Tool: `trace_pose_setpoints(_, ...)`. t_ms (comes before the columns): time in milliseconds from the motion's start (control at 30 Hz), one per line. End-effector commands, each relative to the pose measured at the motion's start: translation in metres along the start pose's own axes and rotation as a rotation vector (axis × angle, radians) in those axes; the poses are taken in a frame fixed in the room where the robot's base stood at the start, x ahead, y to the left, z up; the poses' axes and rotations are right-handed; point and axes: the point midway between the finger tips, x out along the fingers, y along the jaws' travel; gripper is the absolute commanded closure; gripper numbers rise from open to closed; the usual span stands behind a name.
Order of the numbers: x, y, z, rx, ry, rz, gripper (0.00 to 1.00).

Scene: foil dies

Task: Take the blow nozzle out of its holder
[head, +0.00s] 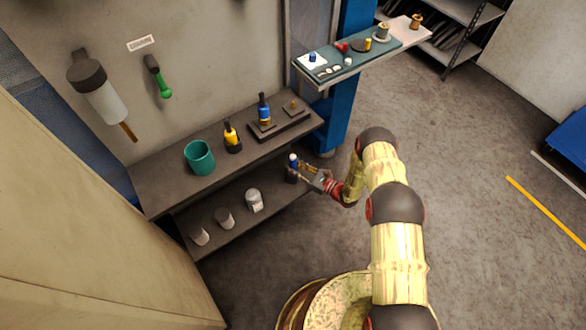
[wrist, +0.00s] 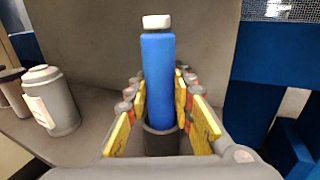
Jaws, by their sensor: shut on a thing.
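The blow nozzle appears to be the blue cylinder with a white tip (wrist: 157,75), upright in a dark round holder (wrist: 161,141) in the wrist view. In the head view the blue nozzle (head: 293,160) stands near the right end of the lower shelf, in its dark holder (head: 291,175). My gripper (head: 301,169) reaches in from the right at that height. In the wrist view my gripper (wrist: 160,100) has its yellow-padded fingers on both sides of the blue body, shut on it. The nozzle's lower end is hidden inside the holder.
The upper shelf (head: 165,190) hangs close above, bearing a teal cup (head: 200,157), a yellow bottle (head: 232,138) and a blue bottle (head: 264,109). A pale canister (head: 254,200) stands left of the holder. A blue post (head: 346,100) rises behind. Open floor lies right.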

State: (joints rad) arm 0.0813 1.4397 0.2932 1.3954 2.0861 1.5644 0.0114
Motion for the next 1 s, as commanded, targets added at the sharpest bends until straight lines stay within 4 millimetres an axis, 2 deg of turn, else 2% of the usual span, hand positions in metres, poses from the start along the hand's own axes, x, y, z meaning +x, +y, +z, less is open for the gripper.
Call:
trace_pose_setpoints(133, 0.000, 0.000, 0.000, 0.000, 0.000, 0.000, 1.00)
trace_pose_setpoints(567, 0.000, 0.000, 0.006, -0.001, -0.001, 0.000, 1.00)
trace_pose_setpoints(667, 0.000, -0.001, 0.020, -0.001, -0.001, 0.000, 1.00)
trace_pose_setpoints(1000, 0.000, -0.001, 0.084, -0.002, -0.001, 0.000, 1.00)
